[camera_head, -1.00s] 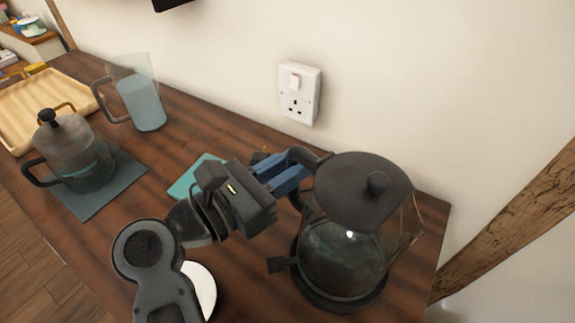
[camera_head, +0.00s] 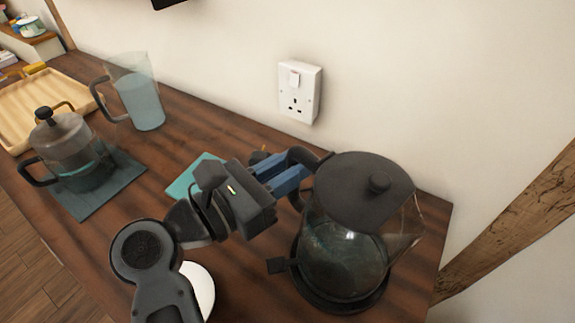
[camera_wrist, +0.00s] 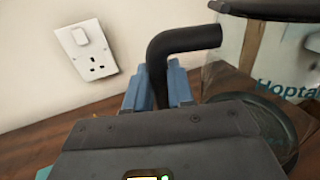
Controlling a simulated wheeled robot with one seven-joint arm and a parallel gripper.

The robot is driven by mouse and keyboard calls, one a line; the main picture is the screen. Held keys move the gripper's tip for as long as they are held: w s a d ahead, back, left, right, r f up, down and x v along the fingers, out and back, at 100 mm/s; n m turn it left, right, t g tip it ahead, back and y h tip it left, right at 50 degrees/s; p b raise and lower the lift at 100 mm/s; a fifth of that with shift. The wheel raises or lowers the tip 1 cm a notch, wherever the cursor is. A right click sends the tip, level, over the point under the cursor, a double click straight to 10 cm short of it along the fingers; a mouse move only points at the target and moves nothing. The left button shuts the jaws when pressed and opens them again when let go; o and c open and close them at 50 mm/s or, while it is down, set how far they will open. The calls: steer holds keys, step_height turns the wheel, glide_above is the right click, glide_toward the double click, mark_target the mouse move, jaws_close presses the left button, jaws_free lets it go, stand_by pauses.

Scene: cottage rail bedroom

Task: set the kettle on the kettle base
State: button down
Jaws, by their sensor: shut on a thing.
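The glass kettle (camera_head: 343,243) with a black lid stands upright at the right end of the counter. My gripper (camera_head: 296,180) is shut on its black handle, on the kettle's left side; the blue fingers and the handle (camera_wrist: 160,62) also show in the wrist view. The black kettle base (camera_head: 335,303) is directly under the kettle, with its rim and a small tab at the left showing. The kettle looks centred over the base. I cannot tell whether it rests fully on it, as the kettle hides the base's middle. In the wrist view the base's rim (camera_wrist: 283,123) shows beside my gripper.
A glass teapot (camera_head: 75,150) on a dark mat (camera_head: 115,192), a glass jug (camera_head: 143,100) and a wooden tray (camera_head: 30,112) stand at the left. A teal mat (camera_head: 183,186) lies behind my arm. A wall socket (camera_head: 299,92) is above the counter.

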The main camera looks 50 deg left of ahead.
steer(key=shift+f+b, duration=0.3)
steer(key=c, duration=1.3)
jaws_free()
steer(key=shift+c, duration=0.2)
steer(key=shift+o, duration=0.4)
steer(key=shift+f, duration=0.1)
steer(key=shift+s, duration=0.1)
steer(key=s+b, duration=0.2)
steer(key=s, duration=0.8)
steer(key=shift+s+a, duration=0.4)
steer(key=shift+a, duration=0.05)
steer(key=shift+s, duration=0.1)
